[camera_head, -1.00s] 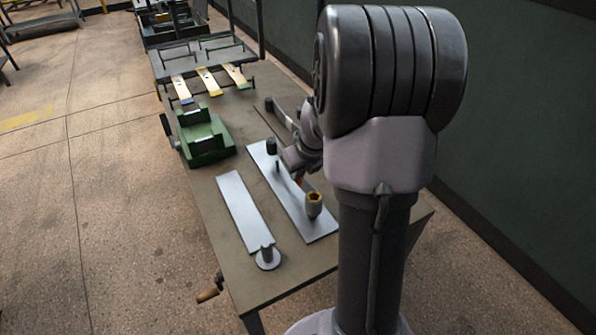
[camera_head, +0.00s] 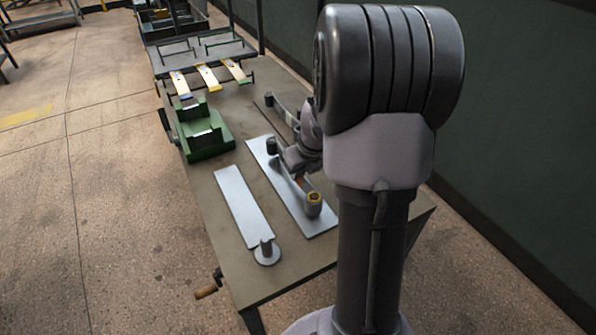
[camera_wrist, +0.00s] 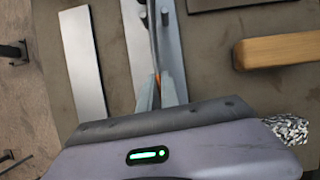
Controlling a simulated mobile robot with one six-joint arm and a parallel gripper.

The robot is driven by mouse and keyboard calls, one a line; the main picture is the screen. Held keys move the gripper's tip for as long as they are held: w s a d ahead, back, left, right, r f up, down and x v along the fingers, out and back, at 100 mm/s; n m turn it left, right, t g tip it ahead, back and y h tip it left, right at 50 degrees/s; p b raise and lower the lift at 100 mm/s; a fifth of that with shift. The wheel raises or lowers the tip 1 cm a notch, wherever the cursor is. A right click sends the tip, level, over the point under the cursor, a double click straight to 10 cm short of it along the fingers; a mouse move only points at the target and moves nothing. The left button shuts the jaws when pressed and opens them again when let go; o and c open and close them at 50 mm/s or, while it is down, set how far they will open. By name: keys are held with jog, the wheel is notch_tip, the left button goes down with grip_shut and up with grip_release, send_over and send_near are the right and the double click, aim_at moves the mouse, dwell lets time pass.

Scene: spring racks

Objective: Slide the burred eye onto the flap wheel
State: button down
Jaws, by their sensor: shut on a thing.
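My gripper (camera_wrist: 157,92) is shut on a thin leaf-spring strip (camera_wrist: 155,50), which stands edge-on between the fingers. An orange mark shows at the grip. The strip runs up the wrist view, over a grey plate (camera_wrist: 174,50). In the head view my gripper is partly behind my arm, above that grey plate (camera_head: 262,150). I cannot tell for sure which is the flap wheel, or whether the burred eye touches either.
A second plate (camera_head: 241,205) lies to the left, with a small round-based post (camera_head: 266,252) near it. A green block fixture (camera_head: 205,135) and a rack (camera_head: 200,55) with several strips stand farther back. A wooden handle (camera_wrist: 280,50) lies right in the wrist view.

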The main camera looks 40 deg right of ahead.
jog(key=shift+f+b, duration=0.6)
jog(key=shift+f, duration=0.2)
jog(key=c, duration=1.5)
grip_release()
jog(key=p+v, duration=0.8)
jog(key=v, duration=0.9)
jog(key=shift+s+r, duration=0.15)
jog(key=shift+r, duration=0.05)
jog(key=s+a+r+n+t+y, duration=0.15)
jog(key=a+r+n, duration=0.25)
jog(key=a+n, duration=0.7)
jog(key=s+a+r+n, duration=0.3)
jog(key=a+n, duration=0.8)
jog(key=a, duration=0.1)
jog(key=s+a+n+y, duration=0.1)
jog(key=s+a+n, duration=0.5)
jog(key=n, duration=0.5)
jog(key=shift+s+a+r+n, duration=0.2)
jog(key=shift+s+n, duration=0.1)
jog(key=shift+n, duration=0.1)
